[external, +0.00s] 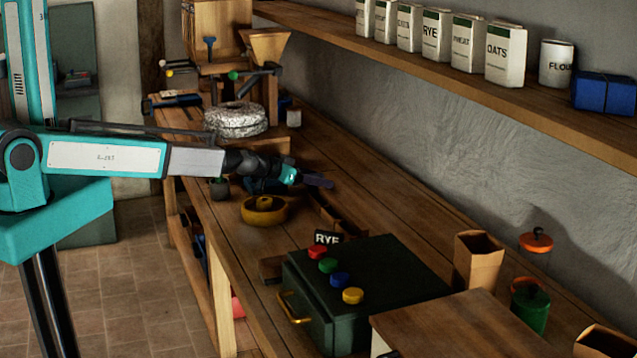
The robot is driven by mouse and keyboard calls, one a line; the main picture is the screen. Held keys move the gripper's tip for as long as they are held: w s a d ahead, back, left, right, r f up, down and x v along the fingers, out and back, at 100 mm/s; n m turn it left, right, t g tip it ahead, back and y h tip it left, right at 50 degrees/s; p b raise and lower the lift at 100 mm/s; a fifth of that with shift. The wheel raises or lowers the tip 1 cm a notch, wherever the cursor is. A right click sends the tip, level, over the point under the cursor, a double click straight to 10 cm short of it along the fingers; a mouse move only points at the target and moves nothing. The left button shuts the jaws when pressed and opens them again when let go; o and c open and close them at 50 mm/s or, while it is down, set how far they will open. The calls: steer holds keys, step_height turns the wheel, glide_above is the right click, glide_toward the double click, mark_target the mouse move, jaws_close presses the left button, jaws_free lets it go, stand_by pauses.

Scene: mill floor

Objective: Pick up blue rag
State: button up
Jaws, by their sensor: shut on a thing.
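My gripper (304,179) is at the end of my arm, low over the middle of the long wooden bench. It is shut on a small, dark blue-purple, flat thing (319,181) that sticks out to the right of its teal part. This looks like the blue rag, but it is too small and dark to be sure. I cannot tell whether it touches the bench. Another dark blue shape (264,187) lies below my wrist, partly hidden by the arm.
A yellow bowl (264,211) stands just in front of my gripper. A dark green box (365,275) with coloured knobs is nearer. A millstone (235,120) sits behind. A blue bundle (604,93) is on the wall shelf (480,90). The bench toward the wall is fairly clear.

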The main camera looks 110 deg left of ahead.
steer(key=shift+r, duration=0.15)
steer(key=shift+r, duration=4.9)
